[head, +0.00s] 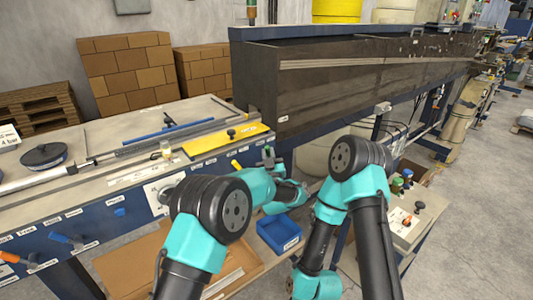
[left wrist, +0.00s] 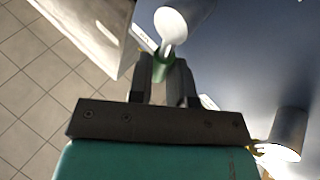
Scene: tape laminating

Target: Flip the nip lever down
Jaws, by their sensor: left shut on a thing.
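My left gripper (head: 270,160) is at the front edge of the machine, at the right end of its blue panel. In the left wrist view its fingers (left wrist: 162,68) are closed around a green lever end (left wrist: 161,66). A white rounded part (left wrist: 171,24) lies just beyond the fingertips. The green piece also shows small in the head view (head: 268,151). I take it for the nip lever, but its label is not readable. My arm hides part of it, and its exact tilt is unclear.
A yellow handle (head: 237,164) is close to the left of the gripper. Blue levers (head: 66,239) and an orange one (head: 10,257) are farther left. A blue bin (head: 279,236) and a cardboard box (head: 130,262) lie below. A dark trough (head: 360,85) stands behind.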

